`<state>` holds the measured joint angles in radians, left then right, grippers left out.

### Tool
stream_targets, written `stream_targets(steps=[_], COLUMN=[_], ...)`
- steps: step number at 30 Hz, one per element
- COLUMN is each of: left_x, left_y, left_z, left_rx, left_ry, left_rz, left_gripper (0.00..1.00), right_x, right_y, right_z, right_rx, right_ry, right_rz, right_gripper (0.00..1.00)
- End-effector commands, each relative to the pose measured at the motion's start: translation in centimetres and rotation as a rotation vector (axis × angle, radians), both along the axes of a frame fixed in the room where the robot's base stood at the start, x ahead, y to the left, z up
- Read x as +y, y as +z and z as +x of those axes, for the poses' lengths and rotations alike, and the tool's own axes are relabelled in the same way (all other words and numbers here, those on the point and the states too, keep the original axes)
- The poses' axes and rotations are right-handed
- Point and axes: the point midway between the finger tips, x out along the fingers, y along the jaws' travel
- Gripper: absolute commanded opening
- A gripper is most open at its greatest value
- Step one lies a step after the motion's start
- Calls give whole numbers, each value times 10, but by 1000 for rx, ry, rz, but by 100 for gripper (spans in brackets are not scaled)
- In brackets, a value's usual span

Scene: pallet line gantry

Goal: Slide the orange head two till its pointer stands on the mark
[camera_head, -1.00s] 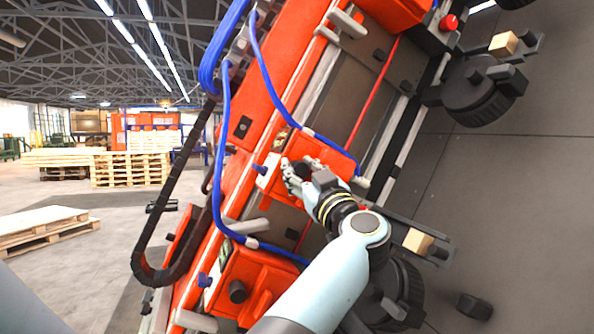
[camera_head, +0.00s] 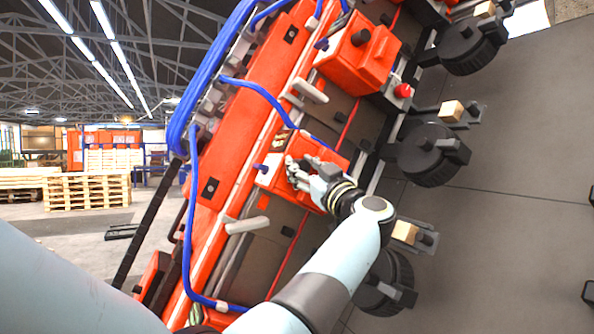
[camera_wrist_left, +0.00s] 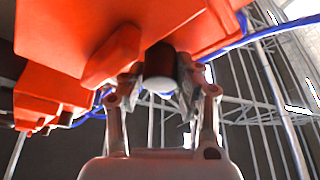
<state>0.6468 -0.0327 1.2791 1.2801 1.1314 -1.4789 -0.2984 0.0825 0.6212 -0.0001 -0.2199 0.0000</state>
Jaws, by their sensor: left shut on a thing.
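Orange head two (camera_head: 328,151) is the middle orange block on the tilted gantry, with a blue hose looping past it. My left gripper (camera_head: 301,174) is at its front. In the left wrist view, my left gripper (camera_wrist_left: 162,88) is shut around a dark round knob with a pale end (camera_wrist_left: 160,66), below the orange body (camera_wrist_left: 85,30). A pale strip with markings (camera_head: 284,139) lies beside the head. I cannot make out the pointer or whether it stands on a mark. My right gripper is not in view.
Another orange head (camera_head: 358,52) with a dark knob sits farther up the gantry, near a red button (camera_head: 403,90). Pale handles (camera_head: 310,91) stick out along the rail. Dark wheels (camera_head: 430,155) line the right side.

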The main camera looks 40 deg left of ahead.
Motion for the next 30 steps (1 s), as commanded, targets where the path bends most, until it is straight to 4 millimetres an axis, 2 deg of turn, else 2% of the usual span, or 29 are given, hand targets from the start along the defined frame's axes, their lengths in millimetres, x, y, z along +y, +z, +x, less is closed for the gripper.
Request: stream_targets(steps=[11, 12, 14, 23, 30], left_x=[0, 0, 0, -3, -37], left_y=[1, 1, 1, -1, -16], left_z=[1, 1, 1, 0, -12], left_rx=[-1, -1, -1, 1, 2], left_ry=[1, 1, 1, 0, -2], left_rz=[-1, -1, -1, -3, -5], left_gripper=[0, 34, 41, 41, 41], right_x=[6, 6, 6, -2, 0], right_y=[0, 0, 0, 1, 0], right_z=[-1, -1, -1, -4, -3], right_rx=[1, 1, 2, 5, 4], right_ry=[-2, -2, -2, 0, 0], right_rz=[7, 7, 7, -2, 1], right_gripper=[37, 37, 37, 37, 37])
